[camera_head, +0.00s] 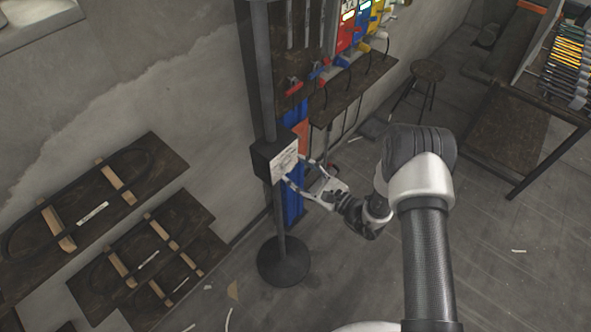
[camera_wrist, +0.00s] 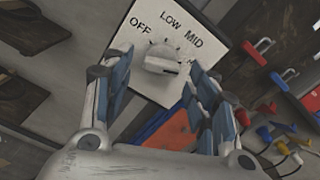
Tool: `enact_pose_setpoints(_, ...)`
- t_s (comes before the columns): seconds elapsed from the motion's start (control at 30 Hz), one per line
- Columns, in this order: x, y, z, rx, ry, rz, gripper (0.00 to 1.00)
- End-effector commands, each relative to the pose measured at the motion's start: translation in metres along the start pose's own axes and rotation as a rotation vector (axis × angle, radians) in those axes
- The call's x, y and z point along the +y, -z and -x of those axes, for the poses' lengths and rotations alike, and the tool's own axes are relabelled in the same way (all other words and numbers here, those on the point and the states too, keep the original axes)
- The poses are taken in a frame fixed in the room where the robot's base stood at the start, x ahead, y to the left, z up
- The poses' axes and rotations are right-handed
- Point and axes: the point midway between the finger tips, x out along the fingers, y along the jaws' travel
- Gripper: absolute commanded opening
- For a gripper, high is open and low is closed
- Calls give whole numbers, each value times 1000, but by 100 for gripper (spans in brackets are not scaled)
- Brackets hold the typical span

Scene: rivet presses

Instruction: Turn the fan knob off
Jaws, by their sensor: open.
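The fan knob (camera_wrist: 164,61) is a pale round dial with a raised bar on a white panel (camera_wrist: 143,22) marked OFF, LOW and MID. A further label at the right is mostly hidden by a finger. The bar lies roughly across the picture; I cannot tell for sure which mark it points to. The panel is on a dark box (camera_head: 266,160) on a black pole; the knob is too small to make out in the head view. My gripper (camera_head: 299,171) is open at the panel. In the wrist view its fingers (camera_wrist: 155,75) flank the knob, apparently not touching it.
The pole stands on a round black base (camera_head: 285,261). Dark wooden boards (camera_head: 95,205) lie left. A wooden shelf (camera_head: 355,92) with red and blue handles is behind the pole. A stool (camera_head: 427,72) and rack stand right. The floor at front right is mostly clear.

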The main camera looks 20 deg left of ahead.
Motion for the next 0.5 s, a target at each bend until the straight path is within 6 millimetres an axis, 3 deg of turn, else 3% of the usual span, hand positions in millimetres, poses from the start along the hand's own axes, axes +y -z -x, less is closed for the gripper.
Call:
enact_pose_setpoints(0.17,0,0,-12,-1,0,-1,53)
enact_pose_setpoints(0.5,0,0,-14,0,1,-1,50)
